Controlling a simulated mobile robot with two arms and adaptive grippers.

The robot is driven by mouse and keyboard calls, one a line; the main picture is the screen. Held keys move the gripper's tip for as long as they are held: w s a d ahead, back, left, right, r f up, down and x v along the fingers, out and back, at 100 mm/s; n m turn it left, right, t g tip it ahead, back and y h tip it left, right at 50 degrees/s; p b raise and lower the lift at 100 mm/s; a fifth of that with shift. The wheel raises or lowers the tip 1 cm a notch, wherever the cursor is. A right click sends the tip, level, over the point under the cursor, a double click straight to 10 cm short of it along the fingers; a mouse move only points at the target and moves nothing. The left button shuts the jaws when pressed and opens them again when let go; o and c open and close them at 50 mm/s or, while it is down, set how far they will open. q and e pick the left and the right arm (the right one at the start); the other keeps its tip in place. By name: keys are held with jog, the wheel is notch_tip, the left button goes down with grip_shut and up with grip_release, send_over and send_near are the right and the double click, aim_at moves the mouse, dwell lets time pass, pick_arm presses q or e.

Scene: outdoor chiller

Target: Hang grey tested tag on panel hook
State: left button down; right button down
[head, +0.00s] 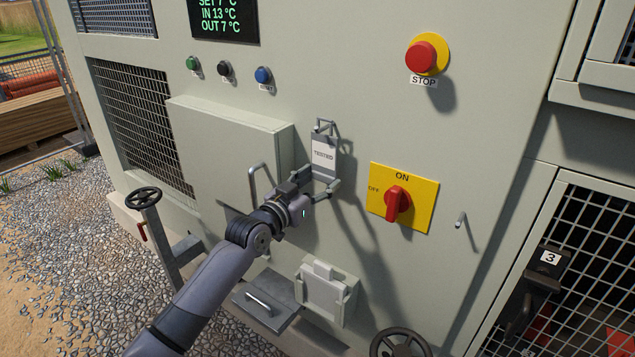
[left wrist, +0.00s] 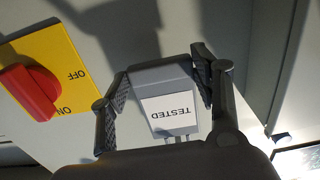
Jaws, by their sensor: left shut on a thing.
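The grey tag (head: 325,160) with a white label reading TESTED is upright in front of the panel. It has a wire-like loop (head: 322,125) at its top. My left gripper (head: 322,181) is shut on the lower part of the tag. In the left wrist view the tag (left wrist: 170,96) sits between the two fingers (left wrist: 160,92) and appears upside down. A small metal hook (head: 460,219) sticks out of the panel to the right of the yellow switch plate, clear of the tag. My right gripper is not in view.
A red ON/OFF switch (head: 397,202) on a yellow plate lies between the tag and the hook. A red STOP button (head: 421,56) is above. A grey box (head: 222,150) with a handle stands left of the tag. A black latch marked 3 (head: 548,262) is right.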

pick_arm(q)
jog(key=shift+f, duration=0.35)
jog(key=shift+c, duration=2.3)
grip_release()
jog(key=shift+o, duration=0.4)
jog(key=o, duration=0.4)
jog(key=shift+f, duration=0.1)
